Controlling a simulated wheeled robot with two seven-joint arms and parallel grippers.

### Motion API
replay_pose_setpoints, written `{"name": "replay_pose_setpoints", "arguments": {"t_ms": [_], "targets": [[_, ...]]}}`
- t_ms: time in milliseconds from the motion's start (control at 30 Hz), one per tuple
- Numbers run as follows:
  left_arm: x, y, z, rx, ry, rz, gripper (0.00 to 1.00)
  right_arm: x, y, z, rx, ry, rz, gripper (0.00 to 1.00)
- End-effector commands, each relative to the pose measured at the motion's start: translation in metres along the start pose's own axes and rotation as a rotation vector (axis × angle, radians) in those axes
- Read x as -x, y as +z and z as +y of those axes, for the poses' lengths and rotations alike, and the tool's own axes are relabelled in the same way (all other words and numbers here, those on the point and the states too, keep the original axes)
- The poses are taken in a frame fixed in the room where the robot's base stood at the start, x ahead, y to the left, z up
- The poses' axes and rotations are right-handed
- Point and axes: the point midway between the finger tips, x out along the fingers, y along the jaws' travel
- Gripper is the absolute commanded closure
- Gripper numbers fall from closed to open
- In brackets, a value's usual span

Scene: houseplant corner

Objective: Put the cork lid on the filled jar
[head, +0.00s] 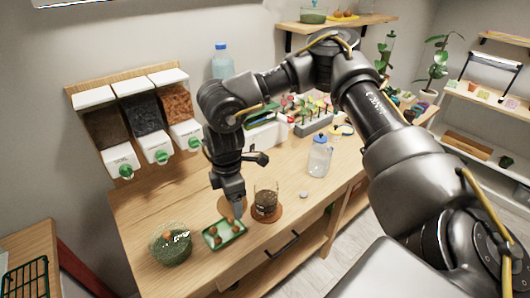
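The glass jar (266,188) stands upright on the wooden counter, with dark brown filling in its lower part. A round brown mat (277,215) shows under and around its base. My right gripper (237,212) points down just left of the jar, beside a green tray. A flat round tan disc (225,207), which looks like the cork lid, shows partly hidden behind the gripper. I cannot tell whether the fingers hold it or it lies on the counter. The finger gap is too small to read. My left gripper is not in view.
The green tray (243,232) holds several brown balls. A glass bowl (172,249) stands left of it. Three dispensers (145,117) stand behind. The counter left of the gripper is clear.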

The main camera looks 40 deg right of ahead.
Motion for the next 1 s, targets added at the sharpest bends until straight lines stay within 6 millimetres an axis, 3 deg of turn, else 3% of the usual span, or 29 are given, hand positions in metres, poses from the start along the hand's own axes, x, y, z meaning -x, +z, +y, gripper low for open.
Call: {"name": "replay_pose_setpoints", "arguments": {"t_ms": [233,700,1000], "targets": [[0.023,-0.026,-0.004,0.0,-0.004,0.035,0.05,0.015,0.021,0.026,0.618,0.0,0.001,0.47],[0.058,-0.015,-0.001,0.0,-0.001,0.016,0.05,0.032,0.085,0.062,1.798,0.0,0.0,0.47],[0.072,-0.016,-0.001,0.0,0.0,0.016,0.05,0.036,0.12,0.072,2.335,0.001,-0.001,0.47]]}}
